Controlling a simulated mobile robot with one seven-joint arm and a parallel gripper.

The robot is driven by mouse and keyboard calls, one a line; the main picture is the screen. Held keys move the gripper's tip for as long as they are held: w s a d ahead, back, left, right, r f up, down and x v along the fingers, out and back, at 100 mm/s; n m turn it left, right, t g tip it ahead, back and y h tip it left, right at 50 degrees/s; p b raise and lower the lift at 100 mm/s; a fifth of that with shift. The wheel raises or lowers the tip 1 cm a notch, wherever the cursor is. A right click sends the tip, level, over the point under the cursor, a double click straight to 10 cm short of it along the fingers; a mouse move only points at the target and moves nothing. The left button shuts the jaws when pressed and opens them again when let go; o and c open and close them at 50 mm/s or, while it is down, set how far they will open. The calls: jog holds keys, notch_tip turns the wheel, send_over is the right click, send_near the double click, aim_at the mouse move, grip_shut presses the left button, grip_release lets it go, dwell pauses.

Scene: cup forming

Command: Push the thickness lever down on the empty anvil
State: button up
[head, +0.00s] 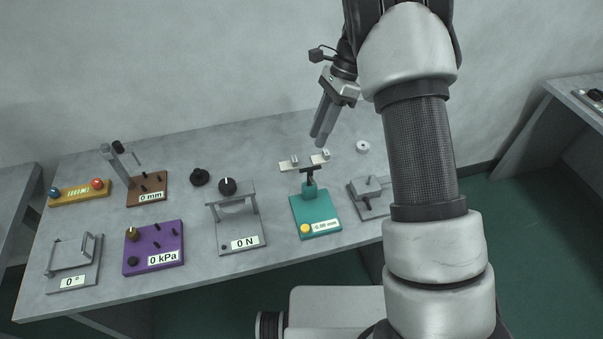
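The thickness gauge is a teal block (314,212) near the table's front right, with a yellow button and a label that seems to read -0.00 mm. A black T-shaped lever (311,169) stands up at its back, above a small teal post (309,190). The anvil is too small to make out clearly, and I see no sample on it. My gripper (319,138) hangs tilted above and behind the lever, apart from it. Its two grey fingers lie close together with nothing visible between them, and look shut.
Two pale strips with small grey blocks (296,163) lie just behind the lever. A grey clamp-like fixture (372,196) stands to the right, partly behind my arm. The 0 N stand (236,220) is to the left. A white ring (363,147) lies at the back right.

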jog(key=x, duration=1.6)
jog(key=shift+s+f+p, duration=0.1)
jog(key=shift+s+p, duration=0.1)
jog(key=shift+p, duration=0.2)
grip_shut()
dwell(0.4)
